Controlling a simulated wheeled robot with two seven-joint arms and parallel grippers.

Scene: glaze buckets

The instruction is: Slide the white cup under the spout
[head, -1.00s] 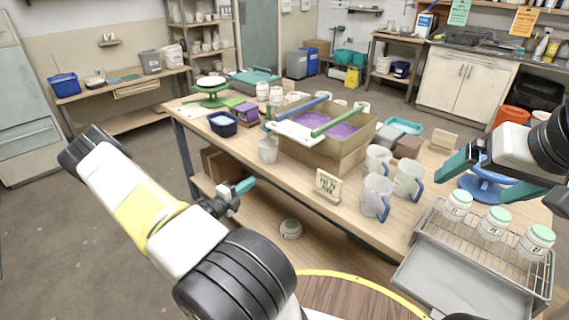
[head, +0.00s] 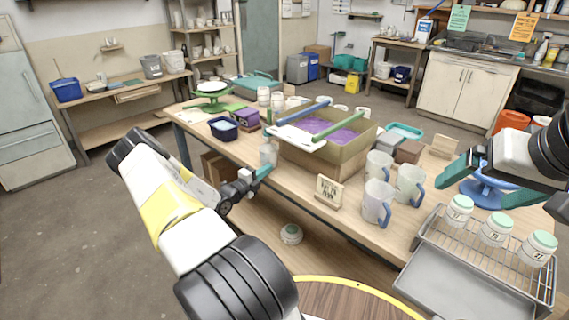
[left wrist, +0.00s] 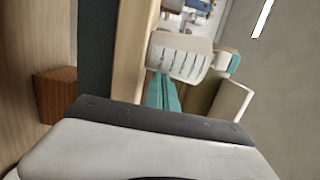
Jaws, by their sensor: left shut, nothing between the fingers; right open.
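The white cup (head: 268,155) stands near the front edge of the workbench, beside the left corner of the tan box with purple glaze (head: 336,128). In the left wrist view the ribbed white cup (left wrist: 180,57) is just beyond my left gripper's fingers (left wrist: 163,92). My left gripper (head: 262,172) is shut and empty, at the bench edge just in front of and below the cup; I cannot tell if it touches. My right gripper (head: 484,180) is open and empty, over the right end of the bench near a blue stand (head: 488,193). I cannot clearly make out the spout.
White mugs with blue handles (head: 377,203) and a small sign (head: 328,191) stand right of the cup. A dark blue tub (head: 223,129) and a purple block (head: 246,116) are behind left. Lidded jars (head: 496,229) stand on a wire rack at right.

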